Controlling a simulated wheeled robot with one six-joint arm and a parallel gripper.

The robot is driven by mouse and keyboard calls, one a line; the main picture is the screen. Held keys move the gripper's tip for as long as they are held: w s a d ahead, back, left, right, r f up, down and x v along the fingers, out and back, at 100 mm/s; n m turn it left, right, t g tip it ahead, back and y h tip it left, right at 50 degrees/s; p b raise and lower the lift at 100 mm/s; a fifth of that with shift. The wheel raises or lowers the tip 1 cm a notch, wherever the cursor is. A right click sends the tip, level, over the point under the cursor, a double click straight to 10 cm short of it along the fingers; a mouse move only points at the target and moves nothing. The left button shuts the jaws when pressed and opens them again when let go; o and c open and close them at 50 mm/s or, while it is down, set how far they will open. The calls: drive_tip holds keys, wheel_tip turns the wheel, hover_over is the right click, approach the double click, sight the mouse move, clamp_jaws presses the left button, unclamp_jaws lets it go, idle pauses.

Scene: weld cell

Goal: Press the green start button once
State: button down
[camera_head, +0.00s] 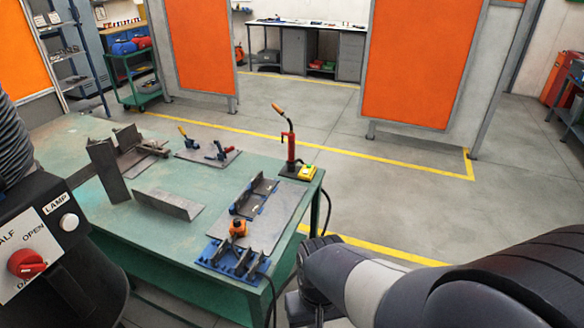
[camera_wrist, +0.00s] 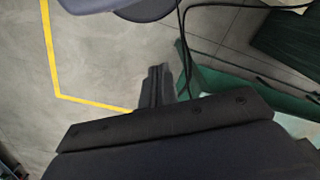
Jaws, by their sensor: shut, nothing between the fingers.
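A small yellow box (camera_head: 307,172) sits at the far right corner of the green worktable (camera_head: 160,229), beside a red upright tool with an orange handle. It looks like a button box, but I cannot make out a green button clearly at this size. My gripper (camera_wrist: 157,70) is shut and empty in the wrist view, above the grey floor by the green table's edge. The yellow box does not show in the wrist view. In the head view my arm comes in from the lower right, below and to the right of the table corner.
Clamps, angle pieces and a blue fixture (camera_head: 231,260) stand on the table. A black control panel with a red knob (camera_head: 27,263) and a white lamp button (camera_head: 69,222) is close at left. A dark cable (camera_wrist: 183,40) hangs near my gripper.

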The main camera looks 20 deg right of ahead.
drive_tip(key=w+a+f+m+t+y+b, duration=0.1)
drive_tip(key=w+a+f+m+t+b, duration=0.1)
drive_tip(key=w, duration=0.7)
drive_tip(key=w+a+f+m+t+y+b, duration=0.2)
drive_tip(key=w+a+f+m+t+b, duration=0.1)
drive_tip(key=w+a+m+b, duration=0.3)
drive_tip(key=w+a+f+m+t+y+b, duration=0.1)
drive_tip(key=w+a+f+m+t+b, duration=0.2)
drive_tip(key=w+a+m, duration=0.4)
drive_tip(key=w+f+m+b, duration=0.1)
drive_tip(key=w+m, duration=0.3)
drive_tip(key=w, duration=0.1)
drive_tip(key=shift+y, duration=0.3)
drive_tip(key=shift+w, duration=0.15)
